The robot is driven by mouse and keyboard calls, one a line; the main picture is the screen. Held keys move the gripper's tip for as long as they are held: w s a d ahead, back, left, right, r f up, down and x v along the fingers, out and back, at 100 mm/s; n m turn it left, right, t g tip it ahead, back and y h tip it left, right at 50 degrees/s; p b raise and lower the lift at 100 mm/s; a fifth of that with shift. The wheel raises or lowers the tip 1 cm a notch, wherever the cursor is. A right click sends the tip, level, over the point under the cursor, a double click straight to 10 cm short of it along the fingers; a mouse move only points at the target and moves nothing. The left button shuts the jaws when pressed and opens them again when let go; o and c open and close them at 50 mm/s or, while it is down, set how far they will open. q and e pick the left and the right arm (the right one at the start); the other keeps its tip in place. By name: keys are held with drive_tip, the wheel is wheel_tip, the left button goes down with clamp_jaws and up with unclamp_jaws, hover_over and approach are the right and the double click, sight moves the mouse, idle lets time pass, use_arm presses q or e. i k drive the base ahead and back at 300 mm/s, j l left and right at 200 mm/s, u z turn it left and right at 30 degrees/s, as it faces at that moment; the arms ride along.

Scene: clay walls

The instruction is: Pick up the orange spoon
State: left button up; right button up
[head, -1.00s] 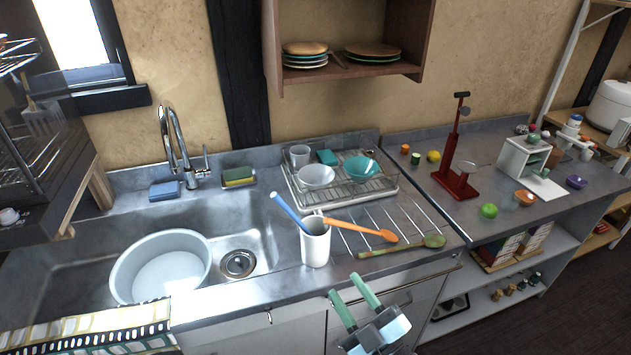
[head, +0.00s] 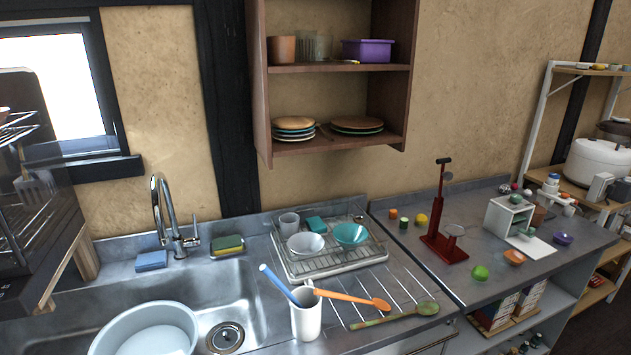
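A blue-handled utensil (head: 280,284) also stands in the cup, tilted left. A green and brown spoon (head: 398,315) lies on the drainboard just right of the cup, below the orange spoon. Neither of my grippers shows in the head view.
A sink with a pale basin (head: 150,332) and a faucet (head: 170,215) is on the left. A dish rack (head: 328,262) with bowls stands behind the cup. A red stand (head: 443,246) is on the right counter. A wooden wall shelf (head: 335,70) hangs above.

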sight(380, 304)
drive_tip(key=i+l+u, duration=0.1)
drive_tip(key=l+u, duration=0.55)
drive_tip(key=u, duration=0.25)
drive_tip(key=l+u, duration=0.15)
drive_tip(key=l, duration=0.3)
drive_tip(key=k+l+u, duration=0.15)
drive_tip(key=l, duration=0.8)
drive_tip(key=k+l, duration=0.1)
drive_tip(key=l, duration=0.4)
drive_tip(key=u, duration=0.05)
